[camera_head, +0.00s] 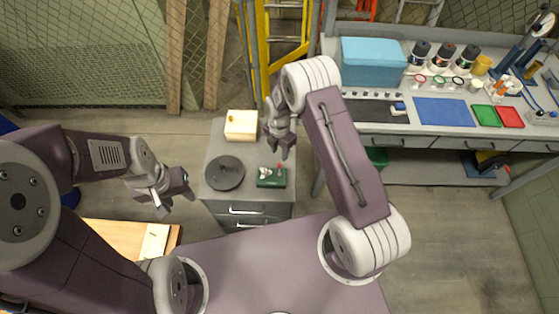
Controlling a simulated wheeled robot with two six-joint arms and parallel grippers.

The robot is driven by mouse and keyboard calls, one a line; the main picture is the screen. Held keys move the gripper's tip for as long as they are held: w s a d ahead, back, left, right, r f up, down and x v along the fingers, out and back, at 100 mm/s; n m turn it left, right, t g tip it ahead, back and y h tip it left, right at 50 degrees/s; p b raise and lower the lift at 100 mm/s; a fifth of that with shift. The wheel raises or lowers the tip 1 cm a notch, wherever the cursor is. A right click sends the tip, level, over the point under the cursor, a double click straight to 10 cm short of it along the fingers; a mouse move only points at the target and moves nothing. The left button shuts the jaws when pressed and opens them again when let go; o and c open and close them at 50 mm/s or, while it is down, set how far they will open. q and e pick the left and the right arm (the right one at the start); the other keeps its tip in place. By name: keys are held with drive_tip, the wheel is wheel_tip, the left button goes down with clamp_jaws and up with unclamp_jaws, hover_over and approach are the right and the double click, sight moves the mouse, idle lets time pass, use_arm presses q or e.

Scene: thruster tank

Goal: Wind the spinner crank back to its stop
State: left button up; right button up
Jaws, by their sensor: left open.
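A small green device (271,182) with pale metal parts and a small red knob on top sits at the right front of a grey drawer cabinet (248,208). It looks like the spinner, but its crank is too small to make out clearly. My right gripper (285,155) hangs just behind and above the device, apart from it as far as I can see; its jaw opening is not clear. My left gripper (178,204) is open and empty, left of the cabinet.
A workbench with a blue toolbox (373,61) and several bottles stands at the right. A yellow ladder (263,50) leans behind. A wooden surface (112,234) lies at the lower left.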

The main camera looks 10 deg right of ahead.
sight(279, 165)
wheel_tip(279, 165, down, 9)
drive_tip(key=shift+f+p, duration=0.1)
drive_tip(key=shift+p, duration=0.8)
drive_tip(key=shift+c, duration=0.3)
clamp_jaws()
